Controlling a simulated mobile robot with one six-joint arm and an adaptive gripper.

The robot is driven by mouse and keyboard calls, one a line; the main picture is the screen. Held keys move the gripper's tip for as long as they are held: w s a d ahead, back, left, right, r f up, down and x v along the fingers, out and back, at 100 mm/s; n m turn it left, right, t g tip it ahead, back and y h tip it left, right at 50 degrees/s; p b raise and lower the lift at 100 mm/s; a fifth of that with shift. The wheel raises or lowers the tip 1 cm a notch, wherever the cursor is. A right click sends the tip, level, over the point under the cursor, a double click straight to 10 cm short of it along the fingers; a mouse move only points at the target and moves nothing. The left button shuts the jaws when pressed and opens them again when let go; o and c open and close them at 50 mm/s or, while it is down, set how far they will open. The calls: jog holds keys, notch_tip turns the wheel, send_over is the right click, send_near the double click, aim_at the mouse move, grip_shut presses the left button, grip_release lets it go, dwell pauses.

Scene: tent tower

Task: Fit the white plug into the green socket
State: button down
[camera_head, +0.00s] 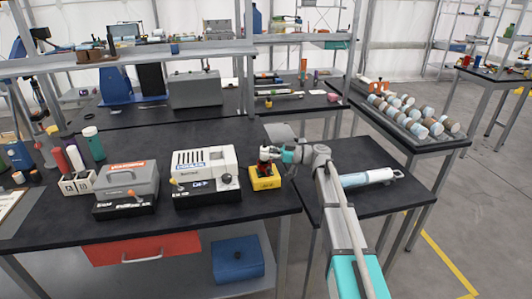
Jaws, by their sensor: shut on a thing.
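My gripper (265,158) reaches left from the end of my arm to just above a small yellow block (265,179) on the black bench. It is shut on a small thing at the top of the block. The held thing is too small and too covered by the fingers for me to tell its colour or shape. I cannot tell whether it touches the block. I cannot make out the white plug or the green socket for certain.
A white machine (205,165) stands close left of the yellow block, with a grey toolbox-like case (127,182) further left. Bottles (93,142) stand at the far left. A white cylinder (367,177) lies on the right-hand table. The bench front is mostly clear.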

aim_at(265, 142)
jog(key=shift+f+b, duration=0.35)
jog(key=shift+f, duration=0.05)
jog(key=shift+c, duration=1.4)
grip_release()
jog(key=shift+r, duration=0.1)
notch_tip(265, 142, up, 8)
jog(key=p, duration=0.8)
jog(key=shift+r+p, duration=0.25)
jog(key=shift+p, duration=0.1)
jog(key=shift+s+a+f, duration=0.1)
